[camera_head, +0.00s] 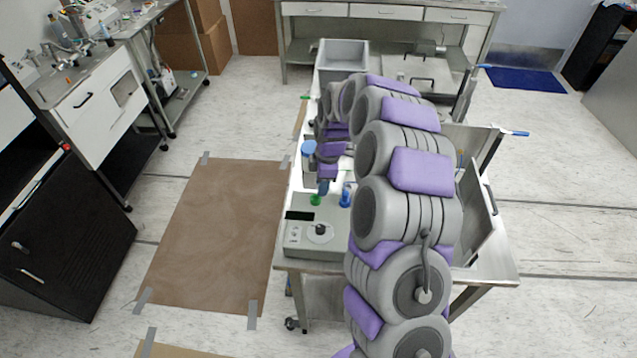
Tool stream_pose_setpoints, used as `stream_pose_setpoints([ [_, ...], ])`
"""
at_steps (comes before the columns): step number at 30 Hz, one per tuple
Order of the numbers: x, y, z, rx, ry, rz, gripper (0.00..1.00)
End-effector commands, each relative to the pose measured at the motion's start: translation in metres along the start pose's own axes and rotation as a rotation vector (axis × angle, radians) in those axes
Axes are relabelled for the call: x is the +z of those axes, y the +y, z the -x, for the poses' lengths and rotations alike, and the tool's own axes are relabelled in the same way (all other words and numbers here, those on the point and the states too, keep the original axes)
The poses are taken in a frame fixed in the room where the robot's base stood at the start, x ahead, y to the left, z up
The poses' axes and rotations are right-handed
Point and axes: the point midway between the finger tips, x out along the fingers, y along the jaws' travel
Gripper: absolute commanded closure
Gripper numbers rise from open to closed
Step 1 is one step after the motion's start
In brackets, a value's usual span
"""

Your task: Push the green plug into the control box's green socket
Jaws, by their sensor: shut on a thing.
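The grey control box (330,244) stands on the near end of the metal cart, with a dark display and a black round knob on its top. The green plug (315,200) shows as a small green spot at the far edge of the box. My gripper (322,188) points down right above this green spot and is shut on the plug. The green socket cannot be told apart from the plug at this size. Whether the plug is in the socket or just above it cannot be told. A blue plug or socket (346,196) stands upright just right of my gripper.
The metal cart (482,272) carries a grey bin (343,57) at its far end. A blue round part (309,147) is near my wrist. My arm covers much of the cart's middle and right. Brown paper (215,235) is taped to the floor on the left.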

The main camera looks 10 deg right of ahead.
Motion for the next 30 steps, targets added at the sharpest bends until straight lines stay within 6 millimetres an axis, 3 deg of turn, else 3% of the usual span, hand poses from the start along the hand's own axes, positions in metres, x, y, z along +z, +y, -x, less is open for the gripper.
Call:
stream_pose_setpoints([
  [7, -0.018, -0.003, -0.001, 0.001, -0.012, 0.006, 1.0],
  [19, -0.01, -0.002, 0.001, -0.001, 0.005, 0.004, 1.0],
  [30, -0.025, -0.004, -0.001, 0.0, -0.01, 0.005, 1.0],
])
